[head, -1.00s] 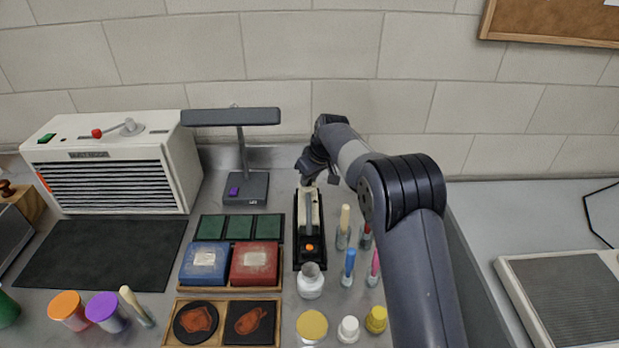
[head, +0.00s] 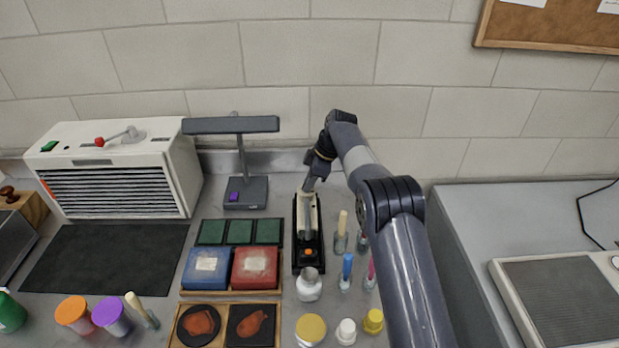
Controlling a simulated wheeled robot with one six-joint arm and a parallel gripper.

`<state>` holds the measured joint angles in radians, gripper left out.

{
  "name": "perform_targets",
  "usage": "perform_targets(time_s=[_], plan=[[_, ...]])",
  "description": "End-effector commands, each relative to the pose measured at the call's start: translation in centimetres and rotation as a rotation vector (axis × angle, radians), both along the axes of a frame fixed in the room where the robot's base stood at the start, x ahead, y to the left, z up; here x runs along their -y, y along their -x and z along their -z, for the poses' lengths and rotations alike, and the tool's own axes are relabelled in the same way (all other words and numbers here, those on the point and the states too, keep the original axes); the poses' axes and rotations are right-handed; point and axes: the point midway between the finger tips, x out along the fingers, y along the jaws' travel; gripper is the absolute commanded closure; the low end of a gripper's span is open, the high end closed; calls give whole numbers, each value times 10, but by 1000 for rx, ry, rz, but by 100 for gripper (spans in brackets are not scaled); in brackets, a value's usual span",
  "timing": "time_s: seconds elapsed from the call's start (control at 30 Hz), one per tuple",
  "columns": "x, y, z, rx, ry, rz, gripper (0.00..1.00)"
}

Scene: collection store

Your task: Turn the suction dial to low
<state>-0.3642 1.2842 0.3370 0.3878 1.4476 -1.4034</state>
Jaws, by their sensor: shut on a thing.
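The white dust hood (head: 112,165) stands at the back left with a slatted front. On its top is the dial with a grey lever and a red knob (head: 99,142), pointing left. Its markings are too small to read. My gripper (head: 309,186) is far to the right of the hood, over a black-based device (head: 297,262) with an orange button. It is shut on the device's grey handle (head: 307,220); the fingertips are small and partly hidden by my wrist.
A lamp (head: 240,190) stands between hood and gripper. A dark mat (head: 105,260) lies clear before the hood. Red and blue boxes (head: 254,267), trays, jars and brushes crowd the middle. A wall rises behind.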

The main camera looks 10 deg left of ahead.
Motion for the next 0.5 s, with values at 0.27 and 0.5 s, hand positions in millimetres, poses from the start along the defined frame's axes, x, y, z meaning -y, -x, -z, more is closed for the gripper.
perform_targets(time_s=[0.27, 0.5], plan=[[0, -1, -1, 1, -1, -79, 100], [0, -1, 0, 2, 0, -92, 100]])
